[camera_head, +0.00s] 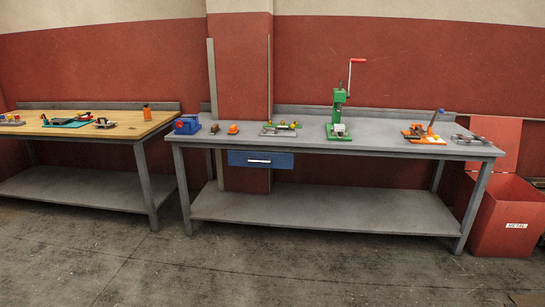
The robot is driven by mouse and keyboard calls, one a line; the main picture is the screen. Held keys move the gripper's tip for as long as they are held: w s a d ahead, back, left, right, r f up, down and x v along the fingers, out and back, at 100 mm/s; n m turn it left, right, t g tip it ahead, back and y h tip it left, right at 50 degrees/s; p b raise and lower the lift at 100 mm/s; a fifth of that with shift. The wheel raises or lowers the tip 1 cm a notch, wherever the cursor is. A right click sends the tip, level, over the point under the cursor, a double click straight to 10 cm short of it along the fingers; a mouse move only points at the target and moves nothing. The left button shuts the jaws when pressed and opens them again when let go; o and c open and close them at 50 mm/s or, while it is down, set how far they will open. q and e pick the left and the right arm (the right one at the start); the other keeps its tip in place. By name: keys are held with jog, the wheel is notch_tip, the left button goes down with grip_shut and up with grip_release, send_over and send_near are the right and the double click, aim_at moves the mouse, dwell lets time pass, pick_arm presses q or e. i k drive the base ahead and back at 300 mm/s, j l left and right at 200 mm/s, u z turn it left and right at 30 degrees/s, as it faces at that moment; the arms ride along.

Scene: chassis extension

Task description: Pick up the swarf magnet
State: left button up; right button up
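I cannot tell for sure which item is the swarf magnet; the pieces are small at this distance. On the grey workbench (385,139) stand a small orange rounded item (233,129), a small brown item (214,128) beside it, and a flat grey piece (281,131) with green and yellow parts on it. An orange tool with an upright handle (424,133) and a grey metal piece (472,140) lie toward the bench's right end. Neither of my grippers is in view.
A blue vise (187,124) and a green press with a red handle (339,112) stand on the grey bench. A blue drawer (260,159) hangs below. A wooden-topped bench (60,141) is at left, a red METAL bin (510,222) at right. The front floor is clear.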

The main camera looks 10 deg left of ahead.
aim_at(148, 112)
jog(key=i+u, duration=0.15)
jog(key=i, duration=0.7)
jog(key=i+l+u, duration=0.15)
jog(key=i, duration=0.7)
jog(key=i+j+u, duration=0.2)
jog(key=i+u, duration=0.5)
jog(key=i, duration=0.2)
jog(key=i+u, duration=0.35)
jog(key=i+j+z, duration=0.1)
jog(key=i+j, duration=0.3)
jog(key=i+j+z, duration=0.15)
jog(key=i+j, duration=0.2)
jog(key=i+j+z, duration=0.1)
jog(key=i+j, duration=0.25)
jog(key=j, duration=0.2)
jog(key=z, duration=0.75)
jog(key=i+j, duration=0.05)
jog(key=j, duration=0.05)
